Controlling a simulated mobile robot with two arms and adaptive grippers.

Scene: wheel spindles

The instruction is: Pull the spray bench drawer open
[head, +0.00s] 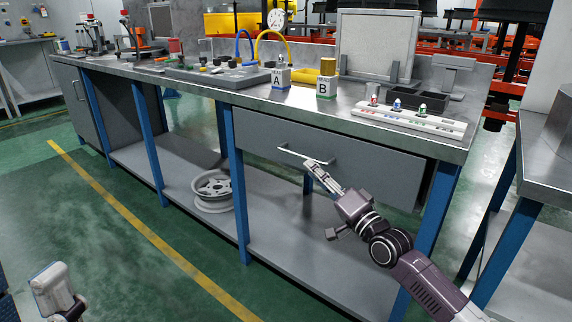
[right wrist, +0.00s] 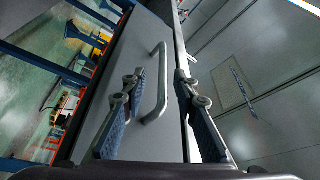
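The spray bench drawer (head: 350,154) is a wide grey front under the right part of the metal worktop. Its pale bar handle (head: 292,153) runs across the front. My right gripper (head: 312,168) is at the right end of the handle, its fingers pointing at the drawer. In the right wrist view the drawer front (right wrist: 122,62) fills the middle, and the handle (right wrist: 161,85) stands between the two spread fingers (right wrist: 158,90), with gaps visible. Whether the drawer is fully shut is hard to tell.
Boxes A (head: 277,77) and B (head: 326,86) and a bottle rack (head: 410,119) stand on the worktop. A wheel rim (head: 213,190) lies on the lower shelf (head: 275,243). Blue bench legs flank the drawer. Another metal table (head: 545,170) stands at right. The front floor is clear.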

